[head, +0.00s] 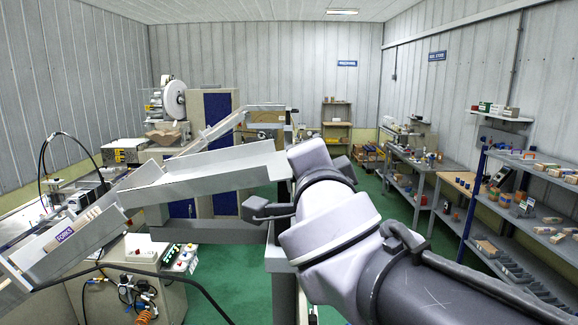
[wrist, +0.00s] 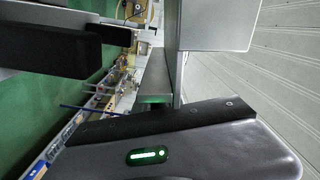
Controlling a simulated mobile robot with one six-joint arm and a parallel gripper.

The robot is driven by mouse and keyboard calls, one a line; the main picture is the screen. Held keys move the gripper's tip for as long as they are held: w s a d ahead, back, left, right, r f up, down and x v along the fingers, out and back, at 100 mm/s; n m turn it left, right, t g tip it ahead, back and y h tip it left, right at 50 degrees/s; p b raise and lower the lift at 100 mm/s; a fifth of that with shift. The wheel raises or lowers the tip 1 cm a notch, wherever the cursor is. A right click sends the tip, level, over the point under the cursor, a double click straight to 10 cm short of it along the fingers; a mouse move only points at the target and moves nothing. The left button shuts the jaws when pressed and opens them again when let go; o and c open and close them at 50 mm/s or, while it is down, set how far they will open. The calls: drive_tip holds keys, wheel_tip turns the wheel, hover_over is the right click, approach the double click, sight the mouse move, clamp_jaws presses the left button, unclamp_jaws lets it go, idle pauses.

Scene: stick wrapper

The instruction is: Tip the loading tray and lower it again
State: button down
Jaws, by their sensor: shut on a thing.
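The loading tray (head: 205,173) is a long grey open channel in the middle of the head view. Its right end is higher, and it slopes down to the left towards a lower chute labelled FORKS. No sticks show on its visible floor. In the wrist view a grey panel (wrist: 215,25), seemingly part of the tray, is close up. My gripper (wrist: 155,105) is shut on the tray at its right end. My own wrist hides the grip in the head view, and the exact contact is hard to see.
The chute (head: 95,232) holds pale sticks at the lower left. A control box (head: 140,255) with buttons stands below the tray. A blue-doored cabinet (head: 218,115) is behind it. Shelves (head: 530,195) line the right wall. Green floor is open between.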

wheel_tip(320, 180, down, 6)
drive_tip(key=m+b, duration=0.2)
drive_tip(key=b, duration=0.3)
drive_tip(key=shift+d+f, duration=0.1)
drive_tip(key=shift+f, duration=0.1)
drive_tip(key=c, duration=1.5)
unclamp_jaws()
drive_tip(key=shift+m, duration=0.3)
drive_tip(key=shift+r, duration=0.15)
drive_tip(key=s+p, duration=0.2)
drive_tip(key=s, duration=1.5)
drive_tip(key=shift+s+a, duration=0.15)
drive_tip(key=shift+a, duration=0.2)
